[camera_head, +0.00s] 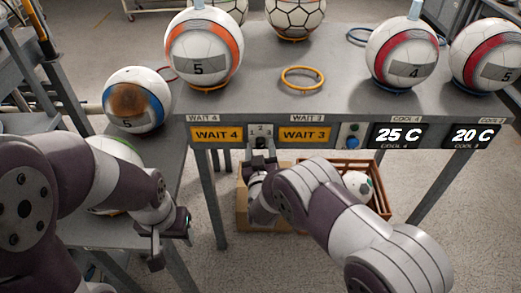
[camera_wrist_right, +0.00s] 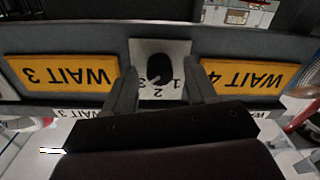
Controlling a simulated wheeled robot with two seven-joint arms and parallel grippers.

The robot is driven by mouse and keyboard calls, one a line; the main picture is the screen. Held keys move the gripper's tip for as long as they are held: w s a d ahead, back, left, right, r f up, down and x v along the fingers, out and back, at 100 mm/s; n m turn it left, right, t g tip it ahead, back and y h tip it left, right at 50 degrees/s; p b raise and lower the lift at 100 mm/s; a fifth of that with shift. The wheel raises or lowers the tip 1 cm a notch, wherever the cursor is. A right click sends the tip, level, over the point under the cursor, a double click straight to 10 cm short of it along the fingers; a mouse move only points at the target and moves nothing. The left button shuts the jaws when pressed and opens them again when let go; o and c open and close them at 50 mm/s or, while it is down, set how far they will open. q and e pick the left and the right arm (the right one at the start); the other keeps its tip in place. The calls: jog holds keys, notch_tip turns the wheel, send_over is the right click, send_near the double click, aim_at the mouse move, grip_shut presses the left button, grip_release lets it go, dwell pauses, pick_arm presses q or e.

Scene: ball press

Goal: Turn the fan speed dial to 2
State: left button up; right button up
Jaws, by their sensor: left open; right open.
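The fan speed dial (camera_wrist_right: 161,68) is a round black knob on a pale plate between two yellow signs. The right wrist view shows it upside down, with numbers 1, 2 and 3 along its lower edge. A pale mark shows on the knob's lower left; I cannot tell the exact setting. In the head view the dial plate (camera_head: 260,130) is on the table's front edge. My right gripper (camera_wrist_right: 160,90) is open, its fingers on either side below the knob, apart from it as far as I see. My left gripper (camera_head: 168,238) is open and empty at the lower left.
Soccer balls, such as the one marked 5 (camera_head: 203,50), rest on the table (camera_head: 330,95). An empty orange ring (camera_head: 302,77) lies behind the dial. A blue button (camera_head: 352,142) is to its right. A wooden crate (camera_head: 378,190) with a ball stands below.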

grip_shut()
jog(key=c, duration=1.1)
grip_release()
jog(key=shift+n, duration=0.3)
jog(key=shift+o, duration=0.2)
jog(key=n+p, duration=0.1)
jog(key=n, duration=0.3)
jog(key=shift+n+p, duration=0.6)
jog(key=shift+n, duration=2)
jog(key=o, duration=1.1)
jog(key=shift+c, duration=0.2)
jog(key=shift+s, duration=0.15)
